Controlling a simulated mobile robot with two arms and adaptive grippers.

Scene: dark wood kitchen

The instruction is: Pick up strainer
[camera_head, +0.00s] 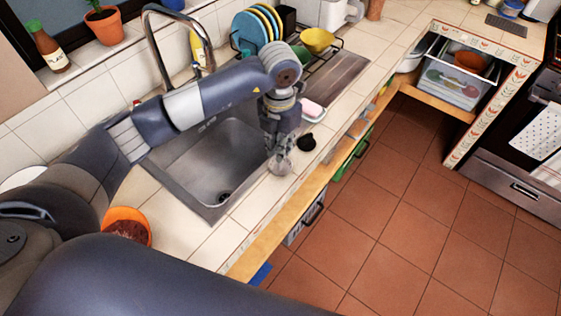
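My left arm reaches in from the left across the sink (190,180). My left gripper (277,150) points down over the counter strip at the sink's front right edge. A small grey, roundish metallic thing (281,164), which looks like the strainer, shows right at the fingertips. I cannot tell whether the fingers are closed on it or only beside it, as they are small and overlap it. A small black object (306,143) lies on the counter just right of the gripper. My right gripper is not in view.
A pink-and-white sponge (312,110) lies beyond the gripper. A dish rack with plates (257,28) and a yellow bowl (317,40) stands behind. The faucet (157,45) rises behind my arm. An orange bowl (128,213) sits left of the sink. The tiled floor at right is clear.

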